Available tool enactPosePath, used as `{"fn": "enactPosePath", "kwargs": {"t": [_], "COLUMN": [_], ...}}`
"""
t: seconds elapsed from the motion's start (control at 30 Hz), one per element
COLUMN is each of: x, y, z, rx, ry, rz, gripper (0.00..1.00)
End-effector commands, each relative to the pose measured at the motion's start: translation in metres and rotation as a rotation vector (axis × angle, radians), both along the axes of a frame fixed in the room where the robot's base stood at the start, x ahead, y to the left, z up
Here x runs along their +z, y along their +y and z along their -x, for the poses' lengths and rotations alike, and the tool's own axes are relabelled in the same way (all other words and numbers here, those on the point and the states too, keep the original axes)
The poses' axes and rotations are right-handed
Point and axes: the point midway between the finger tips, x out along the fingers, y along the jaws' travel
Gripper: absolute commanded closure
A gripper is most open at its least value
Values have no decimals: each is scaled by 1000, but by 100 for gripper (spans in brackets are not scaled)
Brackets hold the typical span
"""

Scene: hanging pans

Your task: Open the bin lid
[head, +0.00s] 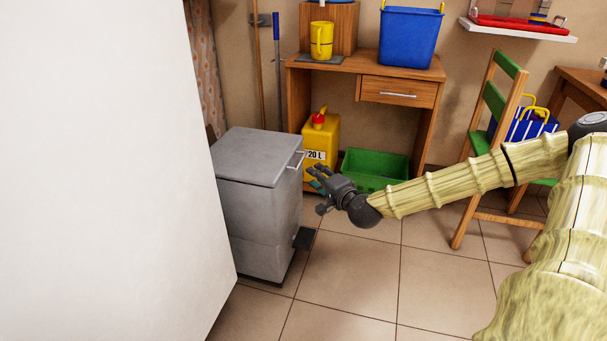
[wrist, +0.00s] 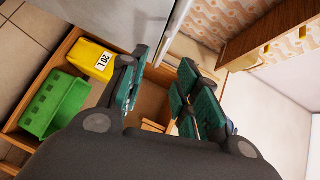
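The grey bin (head: 262,225) stands on the floor left of centre in the head view. Its lid (head: 258,155) is shut and flat, with a metal bar handle (head: 296,160) on its right side. A dark pedal (head: 302,239) sticks out low on that side. My gripper (head: 315,180) is just right of the bin in the head view, a little below the handle, and seems apart from it. In the wrist view, my gripper (wrist: 163,65) has its two teal-padded fingers spread with nothing between them.
A large white panel (head: 100,170) fills the left. Behind my gripper are a yellow 20 L canister (head: 322,150), a green crate (head: 376,168) and a wooden desk (head: 400,90). A chair (head: 490,110) stands at right. The tiled floor (head: 350,265) in front is clear.

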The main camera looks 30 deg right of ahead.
Motion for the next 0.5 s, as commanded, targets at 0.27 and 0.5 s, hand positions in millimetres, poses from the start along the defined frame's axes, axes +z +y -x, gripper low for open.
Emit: {"fn": "enactPosePath", "kwargs": {"t": [0.27,0.5], "x": [-2,-9], "y": [-8,-9], "z": [-9,-36], "rx": [-15,-13], "ry": [-21,-19], "rz": [-14,-12], "gripper": [68,68]}}
